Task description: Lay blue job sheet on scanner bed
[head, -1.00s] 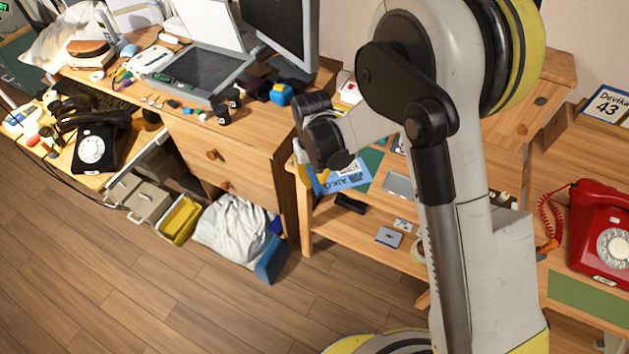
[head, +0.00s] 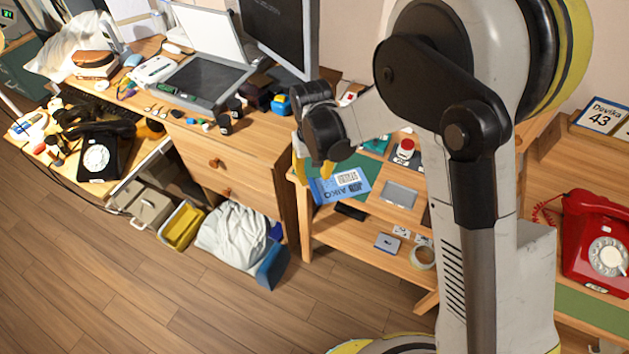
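The blue job sheet (head: 340,186), with white label patches and the word AIKO upside down, is at the left end of the low wooden bench. My gripper (head: 314,173) is over the sheet's left end. Its two yellow fingers show apart on either side of the black wrist, which hides part of them. I cannot tell whether they touch the sheet. The scanner bed (head: 208,80) is a dark glass plate in a grey frame on the desk at the back left. Its pale lid stands raised behind it, and the glass looks bare.
A monitor (head: 280,32) stands right of the scanner. The bench holds a grey tray (head: 400,194) and a red button (head: 405,147). A red phone (head: 597,245) is at right. The floor in front is clear.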

